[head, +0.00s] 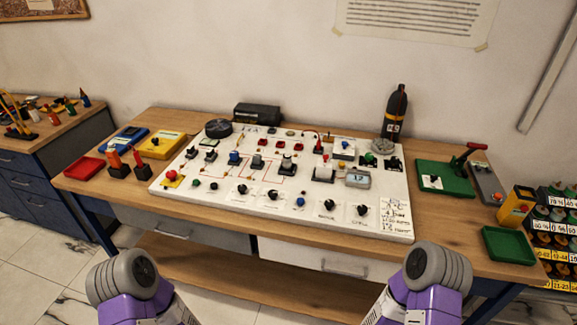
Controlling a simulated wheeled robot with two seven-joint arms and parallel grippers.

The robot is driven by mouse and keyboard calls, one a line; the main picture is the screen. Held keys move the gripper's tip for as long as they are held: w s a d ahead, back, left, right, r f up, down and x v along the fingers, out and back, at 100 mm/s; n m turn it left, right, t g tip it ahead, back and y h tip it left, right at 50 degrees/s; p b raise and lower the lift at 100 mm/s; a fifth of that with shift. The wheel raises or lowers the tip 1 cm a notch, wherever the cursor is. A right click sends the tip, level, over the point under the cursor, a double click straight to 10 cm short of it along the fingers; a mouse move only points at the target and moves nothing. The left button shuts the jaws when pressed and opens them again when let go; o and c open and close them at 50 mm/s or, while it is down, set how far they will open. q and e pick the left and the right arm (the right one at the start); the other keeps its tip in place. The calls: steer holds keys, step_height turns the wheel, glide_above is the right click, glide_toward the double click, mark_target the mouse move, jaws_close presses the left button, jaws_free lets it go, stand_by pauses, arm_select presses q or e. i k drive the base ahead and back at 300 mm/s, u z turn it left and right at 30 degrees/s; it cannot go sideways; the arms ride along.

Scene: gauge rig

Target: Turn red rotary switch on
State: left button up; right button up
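A white panel board (215,199) lies on the wooden table with several knobs, switches and wiring lines on it. A red knob (171,175) on a yellow base sits at its front left corner. Small red parts (290,146) sit near the back middle, and another red part (326,157) tops a white block right of centre. I cannot tell which of these is the red rotary switch, or its setting. Black knobs (362,210) and a blue knob (300,202) line the front. Only purple and grey links of my arms show at the bottom edge; both grippers are out of view.
Left of the board are a red tray (84,168), a yellow meter (162,145) and a blue case (131,137). A dark bottle (395,113) stands behind. On the right are a green plate (446,178), a green tray (509,245) and a yellow device (516,206).

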mark_target(171, 174)
steer(key=z, duration=0.5)
steer(key=k, duration=0.25)
steer(key=u, duration=1.5)
steer(key=i, duration=0.85)
steer(key=z, duration=0.1)
